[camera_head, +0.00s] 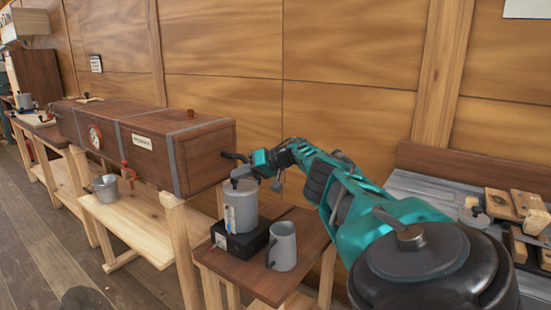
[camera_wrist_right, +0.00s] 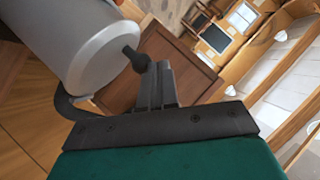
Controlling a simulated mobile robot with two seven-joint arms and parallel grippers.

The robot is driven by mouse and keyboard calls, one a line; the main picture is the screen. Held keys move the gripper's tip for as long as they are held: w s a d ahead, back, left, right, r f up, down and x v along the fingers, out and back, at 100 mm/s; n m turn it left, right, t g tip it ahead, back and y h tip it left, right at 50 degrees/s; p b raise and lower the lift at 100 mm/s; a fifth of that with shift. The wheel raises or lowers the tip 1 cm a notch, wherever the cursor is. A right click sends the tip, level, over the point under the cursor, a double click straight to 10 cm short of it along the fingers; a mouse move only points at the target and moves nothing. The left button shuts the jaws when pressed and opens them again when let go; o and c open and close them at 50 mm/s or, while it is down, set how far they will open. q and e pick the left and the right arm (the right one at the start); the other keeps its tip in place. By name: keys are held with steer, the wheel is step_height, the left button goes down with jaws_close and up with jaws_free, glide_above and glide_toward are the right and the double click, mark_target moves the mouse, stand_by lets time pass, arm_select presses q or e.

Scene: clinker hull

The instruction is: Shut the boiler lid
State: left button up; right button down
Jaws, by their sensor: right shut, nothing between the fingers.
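The boiler is a grey cylinder (camera_head: 241,208) with a sight tube on its side. It stands on a black base (camera_head: 240,241) on a small wooden table. Its grey lid (camera_head: 240,187) lies across the top in the head view; I see no clear gap under it. In the right wrist view the boiler's round grey end (camera_wrist_right: 105,60) fills the upper left, with a black knob (camera_wrist_right: 135,58). My right gripper (camera_head: 243,172) is shut and empty at the boiler's top. In the wrist view its fingertips (camera_wrist_right: 158,68) are right beside the knob; contact is unclear. My left gripper is out of view.
A grey jug (camera_head: 283,247) stands close in front of the boiler on the small table (camera_head: 312,238). A long wooden box (camera_head: 150,140) on trestles is to the left, with a black pipe near its end. A bench with wooden blocks (camera_head: 500,204) is at right.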

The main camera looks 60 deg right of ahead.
steer(key=shift+r+p, duration=0.45)
steer(key=shift+p, duration=0.1)
steer(key=shift+s+d+r+p, duration=0.15)
steer(key=shift+s+r+p, duration=0.1)
steer(key=shift+r+p, duration=0.35)
steer(key=shift+s+d+r+p, duration=0.1)
steer(key=shift+s+r+p, duration=0.1)
steer(key=shift+r+p, duration=0.35)
steer(key=s+a+r+b, duration=0.1)
steer(key=s+r+b, duration=0.1)
steer(key=s+r, duration=0.4)
steer(key=shift+s+r, duration=0.15)
steer(key=shift+s, duration=0.95)
steer(key=shift+a, duration=0.1)
